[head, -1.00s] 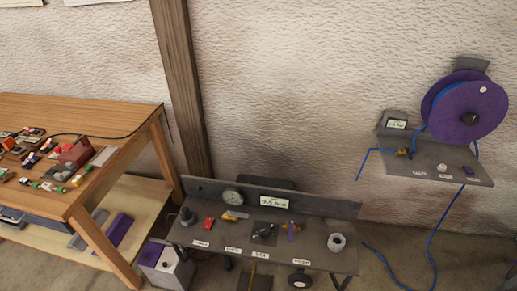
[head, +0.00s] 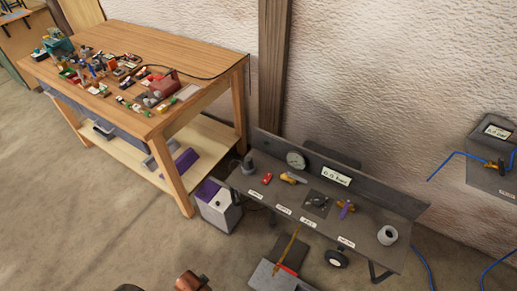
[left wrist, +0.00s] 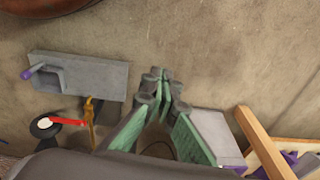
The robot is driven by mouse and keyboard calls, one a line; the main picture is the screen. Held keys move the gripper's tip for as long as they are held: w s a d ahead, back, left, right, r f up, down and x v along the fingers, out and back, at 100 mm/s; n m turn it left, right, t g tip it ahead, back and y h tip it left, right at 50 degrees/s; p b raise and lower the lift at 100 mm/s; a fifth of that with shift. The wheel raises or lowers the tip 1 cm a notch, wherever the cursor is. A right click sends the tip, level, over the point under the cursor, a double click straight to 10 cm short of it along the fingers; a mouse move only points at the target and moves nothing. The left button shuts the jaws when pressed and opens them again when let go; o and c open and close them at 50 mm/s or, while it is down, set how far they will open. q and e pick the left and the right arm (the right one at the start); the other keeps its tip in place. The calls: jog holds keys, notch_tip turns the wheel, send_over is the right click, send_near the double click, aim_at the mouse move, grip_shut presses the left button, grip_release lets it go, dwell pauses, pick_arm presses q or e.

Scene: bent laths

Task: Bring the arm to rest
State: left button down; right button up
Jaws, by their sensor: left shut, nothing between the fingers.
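My left gripper (left wrist: 162,92) shows in the left wrist view, pointing out over the bare floor. Its green-padded fingers are together and hold nothing. It touches nothing that I can see. The head view does not show its fingertips. A copper-brown rounded part (head: 190,281) shows at the bottom edge of the head view; I cannot tell what it is. My right gripper is in neither view.
A wooden table (head: 205,70) with many small parts stands at the left. A grey bench (head: 270,200) with a gauge stands along the wall. A white and purple box (head: 222,215) sits between them. A grey block (left wrist: 105,78) lies below my left wrist. The left floor is clear.

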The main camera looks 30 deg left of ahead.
pick_arm(q)
jog(key=s+d+f+g, duration=0.1)
jog(key=s+f, duration=0.9)
jog(key=f, duration=0.3)
jog(key=s+d+f+g, duration=0.1)
jog(key=s+f, duration=0.9)
jog(key=f, duration=0.4)
notch_tip(320, 180, up, 10)
jog(key=s+a+m+t+p, duration=0.1)
jog(key=p, duration=1.1)
jog(key=shift+s+a+f, duration=0.15)
jog(key=shift+s+f, duration=0.05)
jog(key=shift+s, duration=0.15)
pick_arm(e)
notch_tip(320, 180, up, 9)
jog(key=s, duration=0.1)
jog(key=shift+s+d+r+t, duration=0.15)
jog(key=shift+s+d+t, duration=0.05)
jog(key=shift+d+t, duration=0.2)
